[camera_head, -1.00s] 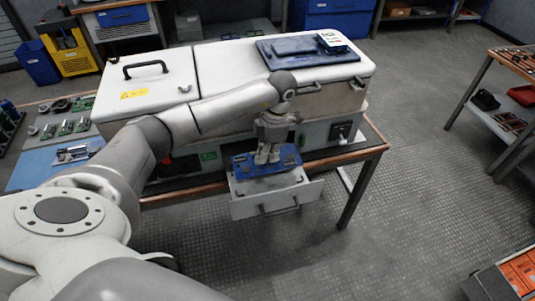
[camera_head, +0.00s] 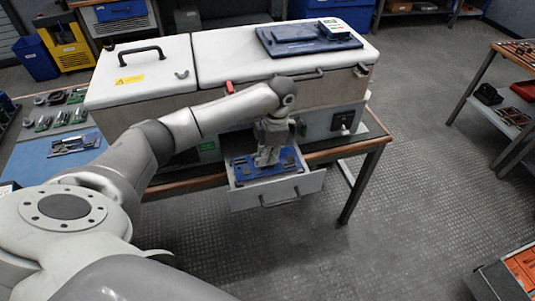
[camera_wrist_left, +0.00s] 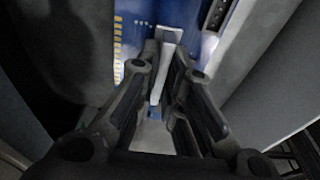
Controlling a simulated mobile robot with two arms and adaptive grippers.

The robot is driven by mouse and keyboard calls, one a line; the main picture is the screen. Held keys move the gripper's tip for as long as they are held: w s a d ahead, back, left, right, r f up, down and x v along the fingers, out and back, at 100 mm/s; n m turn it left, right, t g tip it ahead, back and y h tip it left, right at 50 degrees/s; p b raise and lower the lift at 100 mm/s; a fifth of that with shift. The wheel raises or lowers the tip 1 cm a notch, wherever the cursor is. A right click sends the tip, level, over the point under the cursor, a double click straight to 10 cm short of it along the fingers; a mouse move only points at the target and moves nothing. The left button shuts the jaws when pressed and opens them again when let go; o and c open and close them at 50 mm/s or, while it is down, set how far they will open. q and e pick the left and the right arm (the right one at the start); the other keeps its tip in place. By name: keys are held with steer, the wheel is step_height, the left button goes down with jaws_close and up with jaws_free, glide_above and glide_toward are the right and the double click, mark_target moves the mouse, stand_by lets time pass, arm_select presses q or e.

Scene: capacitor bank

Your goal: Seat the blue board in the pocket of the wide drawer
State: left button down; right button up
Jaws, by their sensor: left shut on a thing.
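The blue board (camera_head: 248,169) lies within the walls of the open wide drawer (camera_head: 275,193), under my left gripper (camera_head: 266,160). It looks roughly level; whether it rests fully on the pocket floor cannot be told. In the left wrist view, my left gripper (camera_wrist_left: 160,110) is shut on a pale upright piece at the blue board (camera_wrist_left: 133,32). Light drawer surfaces show beside the board. The pocket is mostly hidden beneath the board and fingers. My right gripper is not in view.
The drawer sticks out from the bench cabinet (camera_head: 318,124). A white-topped housing (camera_head: 225,62) stands above it, with a dark blue panel (camera_head: 300,38) on top. A blue mat (camera_head: 50,165) with metal parts lies left.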

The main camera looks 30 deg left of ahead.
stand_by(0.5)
arm_select(q)
steer(key=shift+f+b, duration=0.6)
steer(key=shift+f, duration=0.2)
steer(key=c, duration=1.5)
jaws_free()
steer(key=r, duration=0.4)
steer(key=w+r, duration=0.1)
steer(key=r, duration=0.3)
steer(key=d+r, duration=0.1)
steer(key=r, duration=0.3)
steer(key=shift+w+d, duration=0.1)
steer(key=shift+w, duration=0.1)
